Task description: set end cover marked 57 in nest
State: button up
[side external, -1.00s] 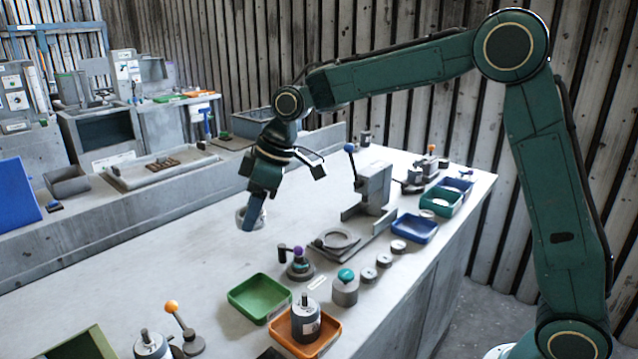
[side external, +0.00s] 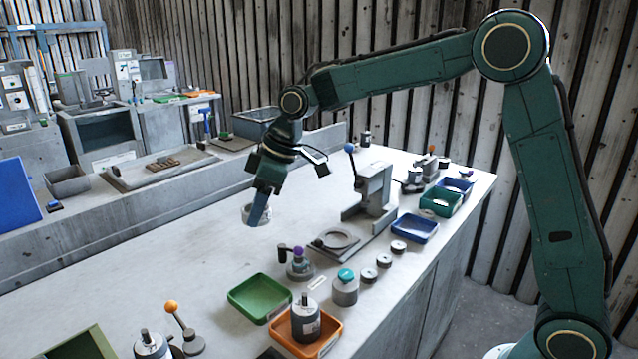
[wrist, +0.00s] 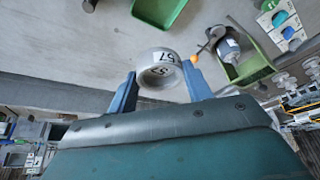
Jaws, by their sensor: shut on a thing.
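The end cover (wrist: 158,57) is a pale grey round cup. It is marked 57 on its side and again inside. It sits between the two blue fingers of my gripper (wrist: 161,82) in the wrist view. In the side view my gripper (side external: 258,212) is shut on the cover (side external: 247,213), above the bench and to the left of the press. The nest (side external: 338,239) appears to be the round grey ring on a flat plate at the press's front, apart from the cover. No part covers the ring's opening.
A grey press (side external: 373,188) with a blue-knobbed lever stands behind the ring. A purple-knobbed fixture (side external: 299,265), green tray (side external: 260,298), orange tray (side external: 326,340) and teal-topped cylinder (side external: 345,290) stand nearer. Small discs and blue bins (side external: 414,228) line the right edge. The bench left of the press is clear.

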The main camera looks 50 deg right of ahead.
jog(key=d+f+m+h, duration=0.1)
jog(key=d+f, duration=0.4)
jog(key=d, duration=0.7)
jog(key=d+f+m+t+h, duration=0.1)
jog(key=d+f+m, duration=0.3)
jog(key=d, duration=0.8)
jog(key=shift+s+f+m, duration=0.3)
jog(key=shift+s+f, duration=0.05)
jog(key=shift+f, duration=0.4)
jog(key=shift+f, duration=0.1)
jog(key=shift+f, duration=2.4)
jog(key=shift+f, duration=0.65)
jog(key=o, duration=1.5)
jog(key=shift+a, duration=0.1)
jog(key=shift+c, duration=0.2)
jog(key=shift+r, duration=0.1)
